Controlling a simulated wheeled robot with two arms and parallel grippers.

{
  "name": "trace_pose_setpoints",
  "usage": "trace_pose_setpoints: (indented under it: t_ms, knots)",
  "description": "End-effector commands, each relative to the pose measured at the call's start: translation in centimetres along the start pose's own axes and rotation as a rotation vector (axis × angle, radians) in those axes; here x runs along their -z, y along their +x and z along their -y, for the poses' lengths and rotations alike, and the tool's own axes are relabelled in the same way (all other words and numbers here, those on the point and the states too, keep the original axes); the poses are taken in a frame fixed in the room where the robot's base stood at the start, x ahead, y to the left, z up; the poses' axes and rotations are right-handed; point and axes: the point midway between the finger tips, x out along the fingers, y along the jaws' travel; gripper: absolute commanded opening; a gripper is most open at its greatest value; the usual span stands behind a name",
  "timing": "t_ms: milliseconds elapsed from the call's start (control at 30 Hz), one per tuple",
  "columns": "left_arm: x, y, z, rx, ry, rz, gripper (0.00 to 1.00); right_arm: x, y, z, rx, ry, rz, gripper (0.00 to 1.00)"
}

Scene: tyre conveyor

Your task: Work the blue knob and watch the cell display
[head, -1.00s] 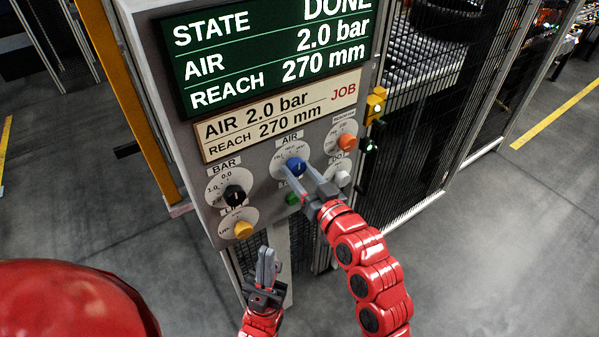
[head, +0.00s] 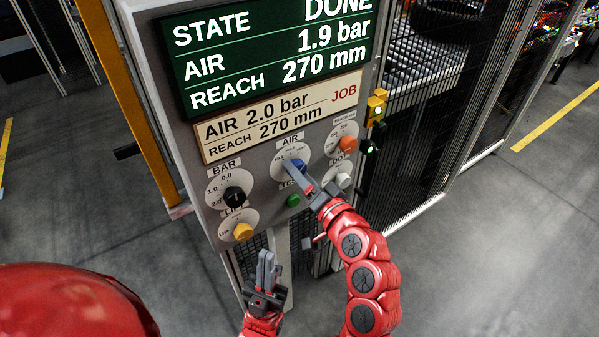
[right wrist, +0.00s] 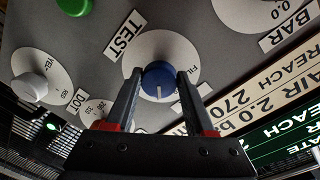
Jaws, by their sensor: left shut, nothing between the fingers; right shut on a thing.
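The blue knob (head: 295,166) sits on a round white dial under the AIR label. My right gripper (head: 301,173) is shut on it; in the right wrist view the two fingers (right wrist: 160,88) stand on either side of the blue knob (right wrist: 159,79), whose white pointer mark shows. The cell display (head: 275,57) is dark green and reads STATE DONE, AIR 1.9 bar, REACH 270 mm. The job card (head: 280,115) below it reads AIR 2.0 bar, REACH 270 mm. My left gripper (head: 266,262) is shut and empty, below and apart from the panel.
Around the blue knob are a black knob (head: 234,195), a yellow knob (head: 243,231), an orange knob (head: 347,144), a white knob (head: 343,180) and a green button (head: 293,200). A mesh fence (head: 420,130) stands right of the panel. The floor at right is clear.

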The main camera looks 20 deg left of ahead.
Motion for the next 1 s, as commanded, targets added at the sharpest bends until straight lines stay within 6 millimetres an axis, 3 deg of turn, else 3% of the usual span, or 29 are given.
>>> trace_pose_setpoints:
  t_ms: [633, 667, 833, 1000]
  knots:
    - [0.03, 0.15, 0.01, 0.0, 0.0, 0.0, 0.0, 0.14, -0.03, 0.01, -0.001, 0.059, 0.001, 0.0]
    - [0.03, 0.14, 0.0, 0.0, 0.0, 0.0, 0.0, 0.14, -0.03, 0.01, -0.001, 0.059, 0.001, 0.56]
    - [0.02, 0.14, 0.01, 0.0, 0.0, 0.0, 0.0, 0.1, -0.02, 0.0, -0.001, 0.058, 0.002, 0.84]
    - [0.02, 0.13, 0.01, 0.0, 0.0, 0.0, 0.0, 0.06, -0.01, 0.01, -0.001, 0.058, 0.003, 0.84]
